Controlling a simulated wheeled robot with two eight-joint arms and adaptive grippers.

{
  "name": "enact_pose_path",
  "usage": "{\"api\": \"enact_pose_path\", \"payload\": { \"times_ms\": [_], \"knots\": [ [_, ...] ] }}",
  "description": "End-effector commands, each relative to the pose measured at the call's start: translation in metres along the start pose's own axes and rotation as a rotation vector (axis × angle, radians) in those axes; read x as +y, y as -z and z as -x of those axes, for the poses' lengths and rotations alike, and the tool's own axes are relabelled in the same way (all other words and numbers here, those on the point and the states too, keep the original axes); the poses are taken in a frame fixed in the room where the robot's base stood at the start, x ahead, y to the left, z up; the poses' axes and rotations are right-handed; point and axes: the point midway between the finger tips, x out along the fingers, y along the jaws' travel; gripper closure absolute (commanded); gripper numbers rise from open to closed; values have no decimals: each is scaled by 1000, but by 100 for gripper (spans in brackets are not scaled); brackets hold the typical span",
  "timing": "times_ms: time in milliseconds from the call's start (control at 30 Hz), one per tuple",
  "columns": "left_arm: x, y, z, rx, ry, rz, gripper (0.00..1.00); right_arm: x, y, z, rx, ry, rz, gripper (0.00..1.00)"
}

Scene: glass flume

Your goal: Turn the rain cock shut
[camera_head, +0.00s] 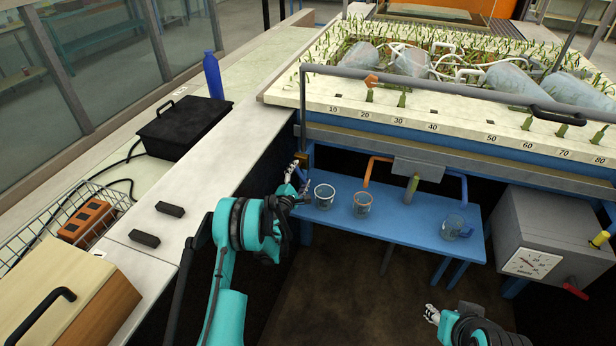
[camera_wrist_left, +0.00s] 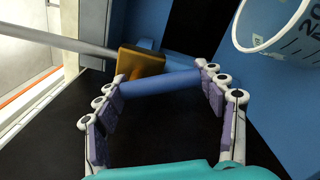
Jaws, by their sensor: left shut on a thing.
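The rain cock has a brass body (camera_wrist_left: 141,64) on the end of a grey pipe (camera_wrist_left: 65,38) and a blue lever (camera_wrist_left: 160,82), seen in the left wrist view. The brass body also shows small in the head view (camera_head: 305,158), at the bottom of the upright pipe by the bench corner. My left gripper (camera_head: 293,172) is at the cock, shut on the blue lever, which lies across between its finger pads.
The planted flume (camera_head: 440,107) stands above. A grey box with a dial (camera_head: 533,263) is at right. The white counter (camera_head: 205,190) edges the left arm.

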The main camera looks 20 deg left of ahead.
Motion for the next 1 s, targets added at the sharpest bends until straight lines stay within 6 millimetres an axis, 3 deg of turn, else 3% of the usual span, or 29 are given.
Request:
{"api": "enact_pose_path", "payload": {
  "times_ms": [500,1000],
  "knots": [
    [6,17,-1,-2,1,-382,82,0,0,0,0,0,0,60],
    [7,20,-1,-2,1,-515,82,0,0,0,0,0,0,60]
  ]
}}
